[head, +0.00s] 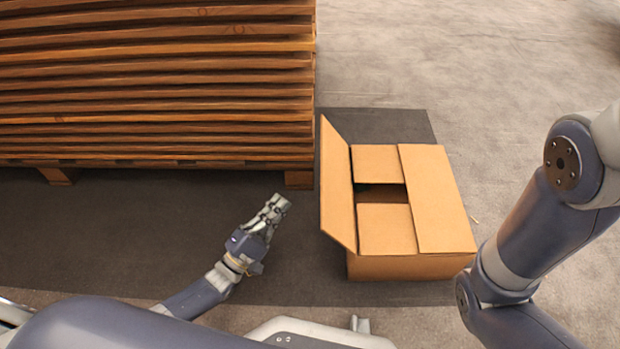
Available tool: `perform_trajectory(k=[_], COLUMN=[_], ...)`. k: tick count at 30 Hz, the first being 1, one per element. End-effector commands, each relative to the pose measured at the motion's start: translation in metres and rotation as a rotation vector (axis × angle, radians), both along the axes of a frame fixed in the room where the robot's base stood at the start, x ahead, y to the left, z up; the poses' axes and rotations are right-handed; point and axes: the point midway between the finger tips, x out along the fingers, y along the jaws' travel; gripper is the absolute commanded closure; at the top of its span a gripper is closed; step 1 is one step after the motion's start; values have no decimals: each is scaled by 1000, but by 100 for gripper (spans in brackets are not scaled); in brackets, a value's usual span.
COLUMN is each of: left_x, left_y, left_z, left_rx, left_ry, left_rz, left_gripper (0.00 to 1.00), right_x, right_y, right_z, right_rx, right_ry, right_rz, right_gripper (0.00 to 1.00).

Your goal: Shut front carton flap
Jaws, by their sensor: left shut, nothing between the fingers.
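A brown cardboard carton (412,266) sits on the dark mat right of the pallet stack. Its near flap (387,229) and far flap (376,164) lie folded inward, with a dark gap between them. Its right flap (436,198) lies flat across the top. Its left flap (338,186) stands up, tilted outward. My left gripper (277,203) is shut and empty, left of the carton and apart from the raised flap. Part of my right arm shows at the right, but its gripper is out of view. The carton's inside is mostly hidden.
A tall stack of wooden boards (160,95) on a pallet fills the upper left, close to the carton's far left side. The dark mat (130,235) is bare around my left gripper. Concrete floor (480,70) is open beyond and right of the carton.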

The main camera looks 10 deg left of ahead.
Motion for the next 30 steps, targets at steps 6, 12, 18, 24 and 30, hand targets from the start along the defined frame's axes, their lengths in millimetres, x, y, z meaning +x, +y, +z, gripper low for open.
perform_trajectory(k=[6, 12, 18, 24, 30], left_x=[39, 64, 67, 69, 69], left_y=[-22, -42, -59, -65, -66], left_z=[17, 34, 47, 52, 52], left_rx=[-1, -3, -1, 2, 3], left_ry=[-7, -2, -1, 1, 2], left_rz=[-1, 0, 0, 2, 2], left_gripper=[100, 100, 100, 100, 100], right_x=[-1, -1, -1, -1, -1], right_y=[0, 0, 0, 0, 0], right_z=[-16, -28, -34, -36, -36], right_rx=[0, 0, 0, 0, 0], right_ry=[-3, -2, -2, -2, -2], right_rz=[-1, -1, -1, 0, 0], right_gripper=[100, 100, 100, 100, 100])
